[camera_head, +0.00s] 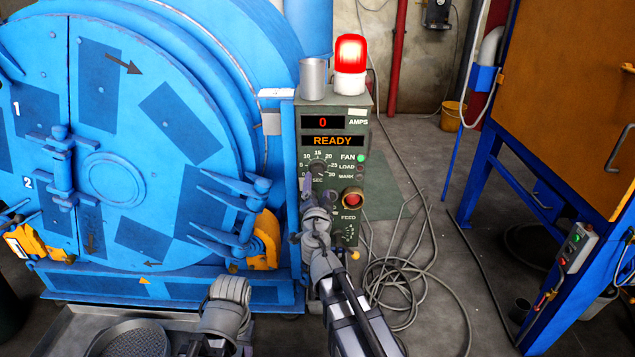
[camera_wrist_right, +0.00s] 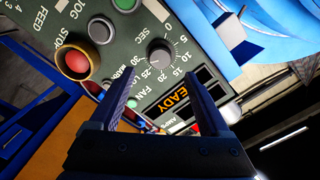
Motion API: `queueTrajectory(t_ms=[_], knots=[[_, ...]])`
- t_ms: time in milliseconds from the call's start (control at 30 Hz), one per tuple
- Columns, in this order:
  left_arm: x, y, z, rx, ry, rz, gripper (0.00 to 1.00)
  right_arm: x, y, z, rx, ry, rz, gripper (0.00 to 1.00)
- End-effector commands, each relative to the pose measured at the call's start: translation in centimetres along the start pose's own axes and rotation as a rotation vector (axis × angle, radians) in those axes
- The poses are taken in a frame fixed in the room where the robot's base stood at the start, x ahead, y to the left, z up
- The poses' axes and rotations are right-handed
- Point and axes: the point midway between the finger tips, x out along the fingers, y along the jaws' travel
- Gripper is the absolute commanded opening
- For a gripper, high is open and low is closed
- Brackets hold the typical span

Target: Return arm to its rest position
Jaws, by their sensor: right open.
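My right arm reaches up from the bottom of the head view. Its gripper (camera_head: 309,182) is in front of the green control panel (camera_head: 350,105), just below the SEC dial (camera_head: 318,168). In the right wrist view the right gripper (camera_wrist_right: 158,80) is open, with nothing between its fingers. The SEC dial (camera_wrist_right: 160,53) shows beyond the fingertips; I cannot tell the exact gap to the panel. A grey joint of my other arm shows at the bottom of the head view, but no left gripper is seen.
The panel display (camera_head: 333,141) reads READY, with 0 above it. A red beacon (camera_head: 350,58) is lit beside a metal cup (camera_head: 313,79). The blue drum machine (camera_head: 120,150) stands left, a blue-and-orange cabinet (camera_head: 570,110) right. Cables (camera_head: 400,270) lie coiled on the floor.

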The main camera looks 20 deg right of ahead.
Motion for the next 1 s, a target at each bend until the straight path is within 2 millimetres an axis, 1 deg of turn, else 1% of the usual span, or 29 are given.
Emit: queueTrajectory(t_ms=[33,367,467,567,667,767,867,967,1000], knots=[[0.0,0.0,0.0,0.000,0.000,0.000,0.50,-0.3,0.0,0.0,0.000,0.000,0.000,0.80],[0.0,0.0,0.0,0.000,0.000,0.000,0.50,-0.3,0.2,0.0,-0.013,0.006,0.016,0.80],[0.0,0.0,0.0,0.000,0.000,0.000,0.50,-1.0,1.1,0.1,-0.068,0.020,0.073,0.80],[0.0,0.0,0.0,0.000,0.000,0.000,0.50,-2.2,3.0,0.6,-0.169,0.017,0.188,0.80],[0.0,0.0,0.0,0.000,0.000,0.000,0.50,-4.0,5.4,1.8,-0.297,-0.038,0.332,0.80],[0.0,0.0,0.0,0.000,0.000,0.000,0.50,-6.5,7.8,3.8,-0.434,-0.150,0.468,0.80],[0.0,0.0,0.0,0.000,0.000,0.000,0.50,-9.4,10.0,6.3,-0.579,-0.320,0.578,0.80],[0.0,0.0,0.0,0.000,0.000,0.000,0.50,-13.1,11.8,9.1,-0.726,-0.540,0.651,0.80],[0.0,0.0,0.0,0.000,0.000,0.000,0.50,-14.7,12.3,10.3,-0.784,-0.639,0.664,0.80]])
